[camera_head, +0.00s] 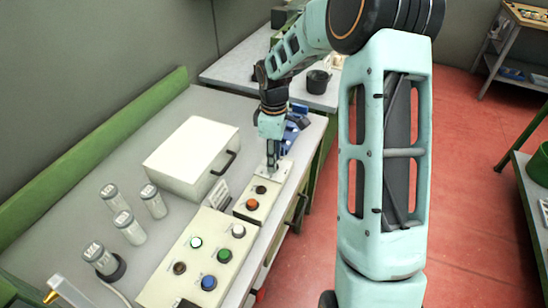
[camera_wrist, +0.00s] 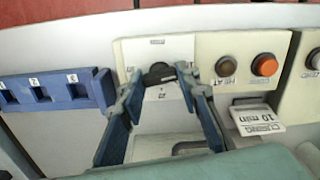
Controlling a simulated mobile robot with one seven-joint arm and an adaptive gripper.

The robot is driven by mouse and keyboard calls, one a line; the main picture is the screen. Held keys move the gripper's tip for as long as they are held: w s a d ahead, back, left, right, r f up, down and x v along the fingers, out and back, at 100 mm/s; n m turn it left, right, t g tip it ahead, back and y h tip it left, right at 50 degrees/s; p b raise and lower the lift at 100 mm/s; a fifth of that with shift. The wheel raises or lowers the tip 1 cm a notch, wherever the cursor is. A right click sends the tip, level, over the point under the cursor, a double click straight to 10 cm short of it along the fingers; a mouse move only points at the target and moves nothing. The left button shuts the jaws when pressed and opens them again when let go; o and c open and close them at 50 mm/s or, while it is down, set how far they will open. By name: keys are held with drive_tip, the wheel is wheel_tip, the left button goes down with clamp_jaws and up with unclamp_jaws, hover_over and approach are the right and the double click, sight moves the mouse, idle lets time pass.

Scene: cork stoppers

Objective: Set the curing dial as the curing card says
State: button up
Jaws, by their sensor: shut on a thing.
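In the wrist view the curing dial is a black knob (camera_wrist: 158,74) on a pale panel (camera_wrist: 130,48), with small marks above and below it that I cannot read clearly. My gripper (camera_wrist: 160,78) has its blue fingers on either side of the knob, closed on it. The head view also shows my gripper (camera_head: 271,163) pointing down at the panel's far end; the knob is hidden there. The curing card (camera_wrist: 257,118) stands beside the panel and reads "CURING 10 min". It also shows in the head view (camera_head: 219,192), too small to read.
Next to the dial are a dark HEAT button (camera_wrist: 227,66) and an orange button (camera_wrist: 265,65). A blue slotted rack (camera_wrist: 55,93) lies on the other side. A white oven-like box (camera_head: 190,150) with a handle stands behind. Several capped jars (camera_head: 128,226) and a button panel (camera_head: 207,255) are nearer.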

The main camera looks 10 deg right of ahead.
drive_tip(key=shift+w+r, duration=0.1)
drive_tip(key=o, duration=1.2)
drive_tip(key=shift+c, duration=0.2)
wheel_tip(320, 180, up, 12)
